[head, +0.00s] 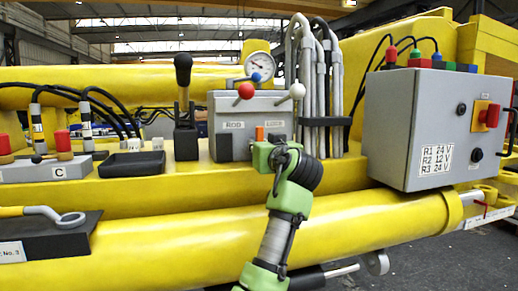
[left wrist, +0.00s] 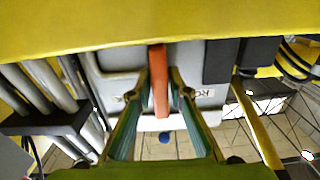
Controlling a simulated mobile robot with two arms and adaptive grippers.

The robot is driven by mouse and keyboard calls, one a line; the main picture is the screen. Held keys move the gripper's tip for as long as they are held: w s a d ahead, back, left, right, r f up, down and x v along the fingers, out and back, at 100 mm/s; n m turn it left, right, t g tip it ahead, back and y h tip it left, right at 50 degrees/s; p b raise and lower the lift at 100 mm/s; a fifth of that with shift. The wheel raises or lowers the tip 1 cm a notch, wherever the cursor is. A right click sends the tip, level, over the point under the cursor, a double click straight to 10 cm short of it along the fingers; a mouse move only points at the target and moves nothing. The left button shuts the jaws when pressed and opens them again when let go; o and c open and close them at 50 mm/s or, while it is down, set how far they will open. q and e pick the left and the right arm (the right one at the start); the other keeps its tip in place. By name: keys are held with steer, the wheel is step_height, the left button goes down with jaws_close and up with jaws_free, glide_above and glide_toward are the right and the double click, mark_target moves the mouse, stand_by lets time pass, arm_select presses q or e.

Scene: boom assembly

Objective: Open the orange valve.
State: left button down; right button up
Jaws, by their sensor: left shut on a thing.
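The orange valve (head: 260,133) shows as a short upright orange handle on the front of a grey block (head: 222,107), between labels, one reading "ROD". In the left wrist view the orange handle (left wrist: 159,92) hangs between my two green fingers. My left gripper (head: 268,150), with green links, reaches up from the bottom of the head view and hides the handle's lower part. The left gripper (left wrist: 161,78) is shut on the orange handle, with a finger at each side. My right gripper is in neither view.
Grey hoses (head: 321,85) rise close on the right. A grey control box (head: 420,120) stands further right. A black lever (head: 183,70) stands left. A yellow boom (head: 160,245) runs below.

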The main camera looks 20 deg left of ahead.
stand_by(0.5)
arm_select(q)
steer(key=c, duration=2)
jaws_free()
steer(key=shift+d, duration=0.1)
steer(key=v, duration=0.7)
steer(key=shift+s+d, duration=0.15)
steer(key=shift+s, duration=0.05)
